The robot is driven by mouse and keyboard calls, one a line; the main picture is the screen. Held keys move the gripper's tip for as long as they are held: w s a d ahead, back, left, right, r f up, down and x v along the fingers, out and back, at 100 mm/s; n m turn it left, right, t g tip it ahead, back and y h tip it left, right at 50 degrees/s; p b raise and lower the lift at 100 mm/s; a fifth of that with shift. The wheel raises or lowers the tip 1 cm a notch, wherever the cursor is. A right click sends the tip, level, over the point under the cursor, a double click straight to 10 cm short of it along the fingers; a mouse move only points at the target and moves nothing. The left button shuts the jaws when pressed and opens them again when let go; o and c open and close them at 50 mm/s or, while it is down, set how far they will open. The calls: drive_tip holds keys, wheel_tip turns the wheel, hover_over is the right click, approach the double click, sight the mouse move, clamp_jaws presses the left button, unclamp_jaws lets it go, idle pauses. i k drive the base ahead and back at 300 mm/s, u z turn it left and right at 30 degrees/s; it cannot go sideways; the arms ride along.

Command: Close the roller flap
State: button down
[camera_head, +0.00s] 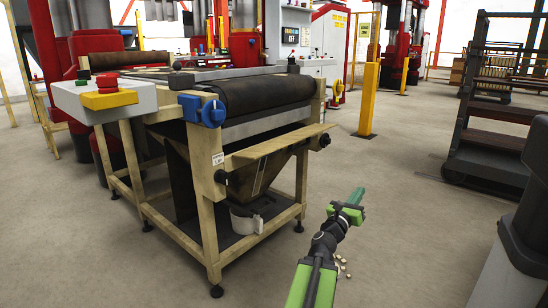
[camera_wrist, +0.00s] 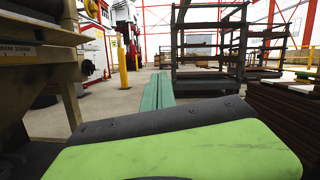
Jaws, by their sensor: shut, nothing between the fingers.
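The roller flap (camera_head: 278,146) is a beige panel at the front end of the roller conveyor, below the dark roller (camera_head: 255,93). It sticks outward, open, with a black knob near each end. My gripper (camera_head: 356,197) is shut and empty, its green fingers to the right of the flap and apart from it. In the wrist view the closed green fingers (camera_wrist: 158,90) point ahead along the aisle. Part of the conveyor frame (camera_wrist: 45,75) with a black knob (camera_wrist: 88,67) shows at the left there. The flap itself is hard to make out in that view.
A yellow post (camera_head: 368,100) stands behind on the floor. A dark rack (camera_head: 480,165) is at the right. Small pale bits (camera_head: 340,265) lie beneath my arm. The floor between is clear.

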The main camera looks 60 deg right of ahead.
sight(257, 152)
drive_tip(key=z, duration=0.1)
drive_tip(key=i, duration=0.9)
drive_tip(key=z, duration=0.55)
